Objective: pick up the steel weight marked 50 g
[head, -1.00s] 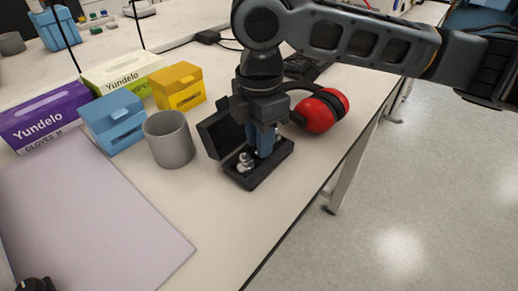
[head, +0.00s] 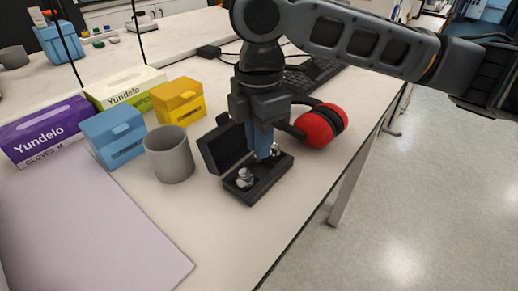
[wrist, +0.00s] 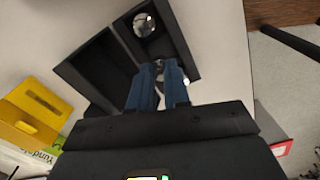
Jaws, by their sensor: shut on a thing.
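A small black case (head: 254,194) stands open on the bench, its lid (head: 222,147) tipped back to the left. A shiny steel weight (head: 245,178) sits at its near end; it also shows in the wrist view (wrist: 145,25). Another steel weight (head: 275,150) shows just right of my fingers. In the wrist view, my gripper (wrist: 160,68) is shut on a small steel weight, mostly hidden between the fingertips. No 50 g marking is legible.
A grey mug (head: 169,155) stands left of the case. Red ear defenders (head: 319,126) lie close to the right. Blue (head: 114,137) and yellow (head: 178,101) boxes stand behind the mug. The bench edge runs along the right.

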